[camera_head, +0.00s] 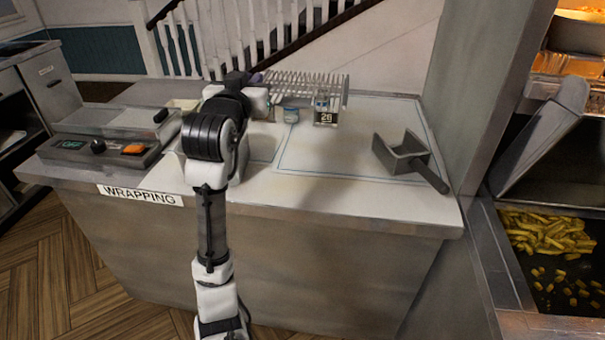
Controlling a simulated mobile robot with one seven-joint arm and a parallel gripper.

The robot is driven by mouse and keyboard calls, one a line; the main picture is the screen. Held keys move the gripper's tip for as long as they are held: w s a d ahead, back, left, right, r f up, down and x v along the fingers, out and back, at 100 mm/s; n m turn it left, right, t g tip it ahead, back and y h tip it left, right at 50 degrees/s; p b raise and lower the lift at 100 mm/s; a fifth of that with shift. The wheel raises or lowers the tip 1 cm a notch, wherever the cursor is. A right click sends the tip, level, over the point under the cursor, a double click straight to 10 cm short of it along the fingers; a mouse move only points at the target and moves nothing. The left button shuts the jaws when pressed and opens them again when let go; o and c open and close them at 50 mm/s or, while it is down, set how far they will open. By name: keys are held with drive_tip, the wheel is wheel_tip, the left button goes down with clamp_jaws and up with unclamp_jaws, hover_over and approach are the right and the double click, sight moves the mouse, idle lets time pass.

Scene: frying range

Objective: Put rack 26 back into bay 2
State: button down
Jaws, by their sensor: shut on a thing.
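Rack 26 (300,80) is a wire rack with a tag reading 26 (325,110) at its front right. It is over the back of the wrapping counter; I cannot tell whether it touches the surface. My gripper (264,88) is at the rack's left end, shut on it. My own arm partly hides the jaws. No bay marked 2 can be made out in this view.
The white wrapping counter (330,182) has a grey scoop (408,157) at its right and a wrapping machine (105,140) at its left.

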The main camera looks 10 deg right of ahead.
wheel_tip(320, 180, down, 20)
drive_tip(key=shift+r+p, duration=0.2)
drive_tip(key=shift+p, duration=1)
drive_tip(key=shift+f, duration=0.15)
drive_tip(key=c, duration=1.9)
unclamp_jaws()
drive_tip(key=o, duration=0.4)
